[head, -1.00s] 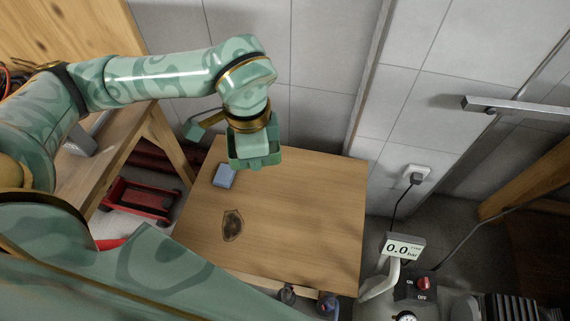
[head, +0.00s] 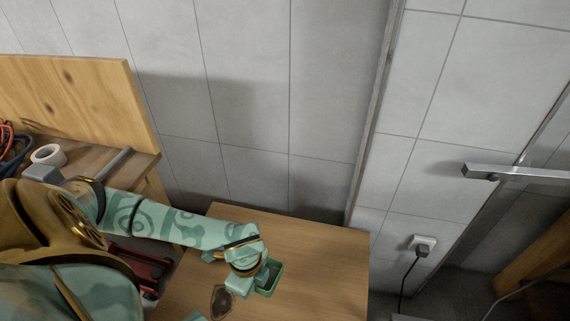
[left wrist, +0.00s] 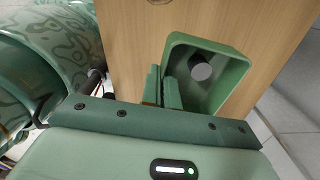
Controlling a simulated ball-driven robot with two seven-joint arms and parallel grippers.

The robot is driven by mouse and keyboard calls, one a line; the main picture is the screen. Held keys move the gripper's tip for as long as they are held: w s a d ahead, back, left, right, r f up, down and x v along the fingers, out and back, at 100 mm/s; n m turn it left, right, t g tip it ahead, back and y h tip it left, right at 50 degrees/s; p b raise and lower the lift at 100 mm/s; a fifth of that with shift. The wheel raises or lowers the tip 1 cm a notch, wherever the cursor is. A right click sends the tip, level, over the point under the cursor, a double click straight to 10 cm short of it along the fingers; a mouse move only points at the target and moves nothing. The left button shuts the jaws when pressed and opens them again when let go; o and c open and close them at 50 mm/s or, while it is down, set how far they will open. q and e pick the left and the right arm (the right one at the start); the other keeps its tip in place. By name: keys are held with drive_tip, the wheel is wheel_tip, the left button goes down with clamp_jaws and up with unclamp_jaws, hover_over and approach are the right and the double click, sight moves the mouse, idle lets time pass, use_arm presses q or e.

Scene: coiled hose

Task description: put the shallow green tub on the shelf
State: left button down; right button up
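The shallow green tub (head: 274,283) is at my left gripper, over the wooden table, in the head view. In the left wrist view the tub (left wrist: 237,80) is open toward the camera, with a grey round thing (left wrist: 201,68) inside. My left gripper (left wrist: 162,88) has its fingers close together on either side of the tub's left wall; it looks shut on that wall. In the head view the left gripper (head: 250,280) is partly hidden by its wrist. I cannot tell whether the tub touches the table. No shelf is clearly recognisable. My right gripper is not in view.
A workbench (head: 130,172) with a tape roll (head: 48,154) stands at left. A tiled wall (head: 250,120) is behind; a plug (head: 422,248) is at right.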

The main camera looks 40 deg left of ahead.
use_arm(q)
drive_tip(key=w+m, duration=0.1)
drive_tip(key=w, duration=0.2)
drive_tip(key=shift+d+f+m, duration=0.1)
drive_tip(key=shift+d+m, duration=0.05)
drive_tip(key=shift+m, duration=0.15)
drive_tip(key=shift+w+m, duration=0.25)
drive_tip(key=shift+m, duration=0.05)
drive_tip(key=shift+w+f, duration=0.2)
drive_tip(key=w+a+f+b, duration=0.8)
drive_tip(key=w, duration=0.1)
drive_tip(key=shift+a+f, duration=0.15)
drive_tip(key=shift+f, duration=0.15)
drive_tip(key=shift+w+a+f+b, duration=0.35)
drive_tip(key=shift+f+b, duration=0.1)
drive_tip(key=shift+b, duration=0.1)
wheel_tip(320, 180, down, 3)
drive_tip(key=shift+w+a+f+b, duration=0.1)
drive_tip(key=shift+b, duration=1)
drive_tip(key=shift+f, duration=0.2)
drive_tip(key=shift+r, duration=0.25)
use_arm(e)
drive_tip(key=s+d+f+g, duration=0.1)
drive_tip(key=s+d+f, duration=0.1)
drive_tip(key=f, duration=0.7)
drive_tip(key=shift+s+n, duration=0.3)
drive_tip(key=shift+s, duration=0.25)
